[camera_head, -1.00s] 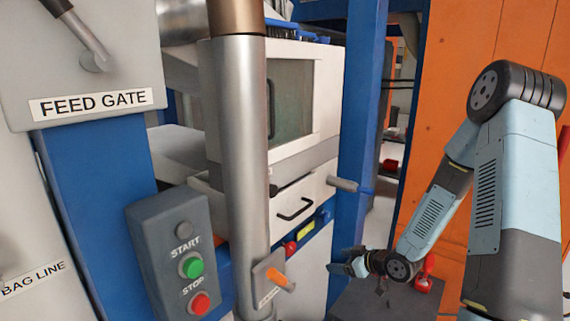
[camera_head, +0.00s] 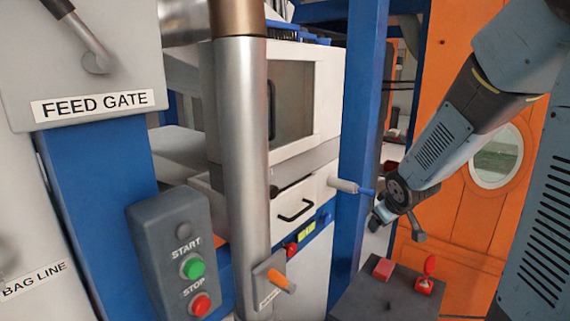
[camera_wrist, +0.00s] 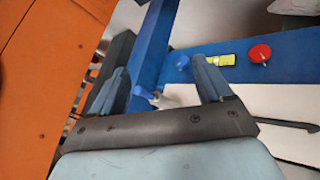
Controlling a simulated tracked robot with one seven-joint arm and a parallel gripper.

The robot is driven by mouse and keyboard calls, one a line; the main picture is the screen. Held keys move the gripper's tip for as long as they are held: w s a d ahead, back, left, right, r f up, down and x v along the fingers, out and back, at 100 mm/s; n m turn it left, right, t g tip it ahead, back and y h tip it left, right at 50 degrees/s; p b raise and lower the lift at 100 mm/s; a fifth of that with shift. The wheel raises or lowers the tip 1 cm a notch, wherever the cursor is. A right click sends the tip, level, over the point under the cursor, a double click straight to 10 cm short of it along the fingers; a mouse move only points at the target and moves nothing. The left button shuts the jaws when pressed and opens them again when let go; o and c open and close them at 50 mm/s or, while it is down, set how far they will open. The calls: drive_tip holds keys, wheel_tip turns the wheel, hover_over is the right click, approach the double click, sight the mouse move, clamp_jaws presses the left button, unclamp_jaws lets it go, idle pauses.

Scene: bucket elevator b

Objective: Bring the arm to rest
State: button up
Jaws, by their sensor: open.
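My gripper (camera_head: 375,205) is at the end of my blue-grey arm, right of centre in the head view. It is near the blue post (camera_head: 359,110) and the grey rod (camera_head: 343,185) that sticks out beside it. In the wrist view my gripper (camera_wrist: 162,85) shows two blue-grey fingers spread apart. Nothing is between the fingertips that I can see held. Behind them are a blue beam, a blue knob (camera_wrist: 183,61), a yellow block (camera_wrist: 221,60) and a red button (camera_wrist: 260,53).
A dark pedestal (camera_head: 385,298) with a red block (camera_head: 383,268) and a red-handled switch (camera_head: 427,276) stands below my gripper. An orange wall (camera_head: 455,215) with a round window (camera_head: 496,157) is at the right. A steel pipe (camera_head: 243,150) and START/STOP box (camera_head: 185,260) stand left.

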drive_tip(key=s+a+r+m, duration=0.1)
drive_tip(key=s+r+m, duration=0.1)
drive_tip(key=s+r, duration=0.2)
drive_tip(key=s+a+r+m+g, duration=0.1)
drive_tip(key=s+r, duration=0.4)
drive_tip(key=s, duration=0.6)
drive_tip(key=s+a+r+m+g+y, duration=0.1)
drive_tip(key=s+r+m, duration=0.1)
drive_tip(key=s+r, duration=0.3)
drive_tip(key=s, duration=0.3)
drive_tip(key=shift+s+a+r+m, duration=0.15)
drive_tip(key=shift+s+a+m, duration=0.05)
drive_tip(key=shift+a+m, duration=0.1)
